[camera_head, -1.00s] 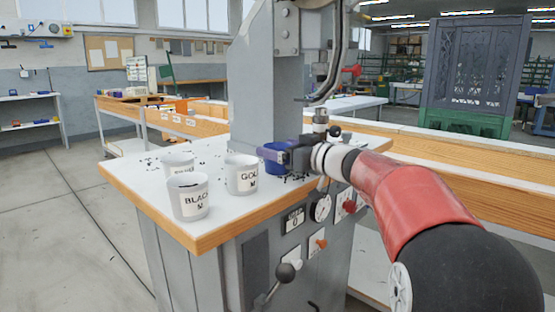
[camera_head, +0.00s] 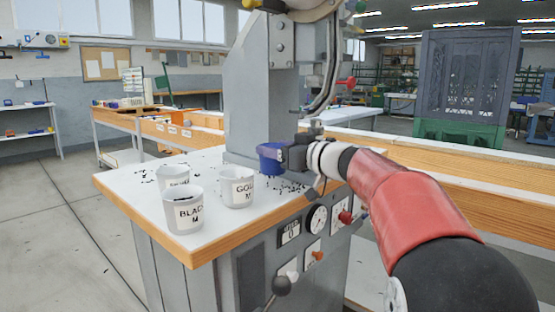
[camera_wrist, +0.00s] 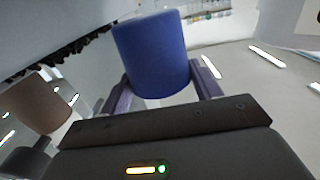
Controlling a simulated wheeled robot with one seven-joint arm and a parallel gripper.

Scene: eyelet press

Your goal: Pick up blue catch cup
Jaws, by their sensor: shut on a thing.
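The blue catch cup (camera_head: 271,158) is held by my gripper (camera_head: 282,153) in front of the press column in the head view. It looks a little above the white press table. In the wrist view the blue cup (camera_wrist: 152,55) sits between my two fingers (camera_wrist: 160,88), one on each side, and it leans slightly. My gripper is shut on it. The far side of the cup and its contents are hidden.
White cups labelled BLACK (camera_head: 184,209) and GOLD (camera_head: 237,187), and a third white cup (camera_head: 173,176), stand on the table's (camera_head: 130,187) left part. Small dark eyelets (camera_head: 290,187) lie scattered below the blue cup. The grey press column (camera_head: 255,90) rises behind.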

